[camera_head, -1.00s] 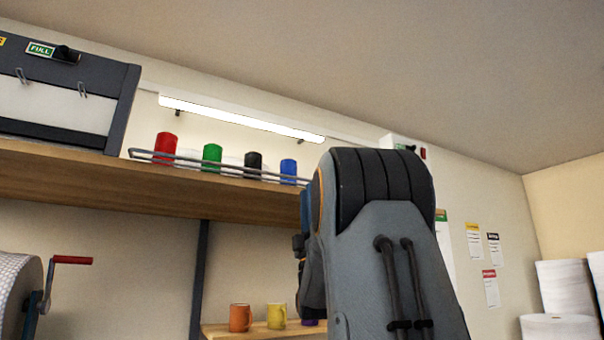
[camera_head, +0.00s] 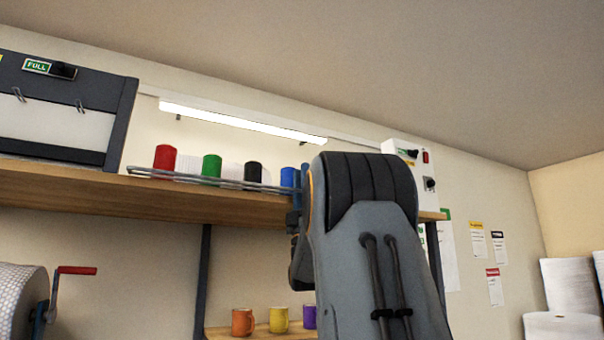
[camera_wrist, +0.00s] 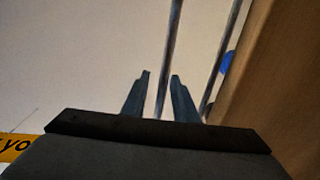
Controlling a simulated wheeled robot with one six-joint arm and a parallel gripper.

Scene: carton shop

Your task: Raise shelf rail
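The shelf rail (camera_head: 215,181) is a thin metal rail of two bars along the front edge of the wooden upper shelf (camera_head: 110,190). Red (camera_head: 165,157), green (camera_head: 211,166), black (camera_head: 253,172) and blue (camera_head: 288,177) cylinders stand behind it. In the wrist view, the rail (camera_wrist: 171,50) runs up the picture beside the shelf (camera_wrist: 270,70). My gripper (camera_wrist: 160,78) has its two fingers apart, with one bar passing between them in the picture. Contact cannot be told.
A grey box labelled FULL (camera_head: 60,105) stands on the shelf at left. A lower shelf (camera_head: 230,333) holds orange (camera_head: 243,322), yellow (camera_head: 278,320) and purple mugs. A roll with a red-handled crank (camera_head: 75,270) is at lower left. A switch box (camera_head: 412,160) is behind my arm.

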